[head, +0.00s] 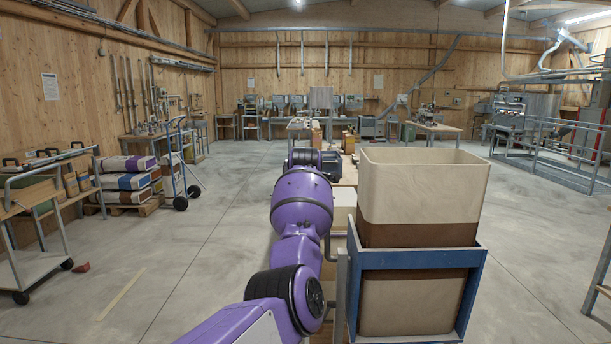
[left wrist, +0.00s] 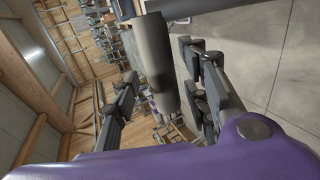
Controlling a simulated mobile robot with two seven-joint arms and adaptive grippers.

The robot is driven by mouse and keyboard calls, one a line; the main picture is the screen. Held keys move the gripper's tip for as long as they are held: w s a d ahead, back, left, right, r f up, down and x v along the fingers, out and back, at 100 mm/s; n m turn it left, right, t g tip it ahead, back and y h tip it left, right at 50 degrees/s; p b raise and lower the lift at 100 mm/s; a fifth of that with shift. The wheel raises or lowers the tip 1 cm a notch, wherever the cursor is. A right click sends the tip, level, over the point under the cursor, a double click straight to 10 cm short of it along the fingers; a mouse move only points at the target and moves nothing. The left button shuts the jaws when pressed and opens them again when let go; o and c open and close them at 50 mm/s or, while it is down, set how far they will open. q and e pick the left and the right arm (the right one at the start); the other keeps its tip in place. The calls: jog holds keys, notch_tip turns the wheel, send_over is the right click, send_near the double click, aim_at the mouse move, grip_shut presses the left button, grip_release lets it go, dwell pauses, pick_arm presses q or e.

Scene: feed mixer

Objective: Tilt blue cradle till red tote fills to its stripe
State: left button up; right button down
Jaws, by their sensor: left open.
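The blue cradle (head: 412,259) stands close at the right in the head view. It holds a tall, upright beige bin (head: 425,188) with a brown band; its contents are not visible. A grey bar runs beside the cradle's left edge. My purple left arm reaches forward just left of the cradle; its gripper is hidden in that view. In the left wrist view my left gripper (left wrist: 158,82) is open, with a dark grey bar (left wrist: 155,50) between or just beyond its fingers; contact is unclear. I cannot make out the red tote. My right gripper is out of view.
A cart (head: 35,235) and stacked sacks on a pallet (head: 125,180) stand at the left. A hand truck (head: 178,165) is beside them. Workbenches line the back, and railings (head: 550,145) stand at the right. The concrete floor at left centre is mostly clear.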

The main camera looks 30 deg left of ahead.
pick_arm(q)
jog(key=v, duration=1)
jog(key=shift+s+r, duration=0.2)
